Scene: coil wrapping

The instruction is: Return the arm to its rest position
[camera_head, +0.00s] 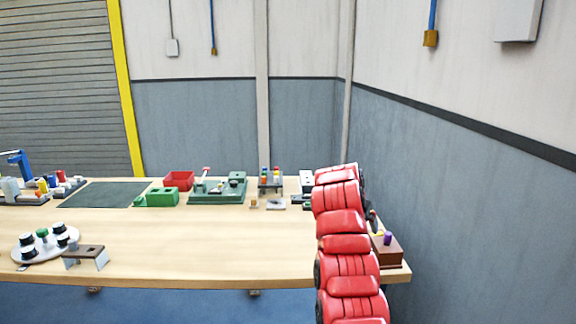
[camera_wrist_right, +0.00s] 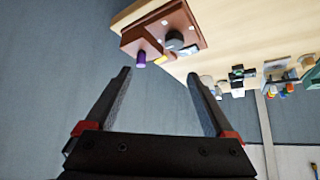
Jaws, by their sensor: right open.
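My red right arm (camera_head: 345,235) rises from the bottom of the head view and reaches over the right end of the workbench. In the head view its gripper is mostly hidden behind the arm. In the right wrist view my right gripper (camera_wrist_right: 165,100) is open, with two dark fingers wide apart and nothing between them. The block also shows in the head view (camera_head: 392,251), just right of the arm. My left gripper is not in view.
The wooden workbench (camera_head: 200,250) has a clear middle. A round white tray (camera_head: 38,252) with black spools and a small stand (camera_head: 86,252) are at left. A green fixture (camera_head: 218,192), a red bin (camera_head: 179,179) and a green block (camera_head: 160,197) stand at the back. A wall is at right.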

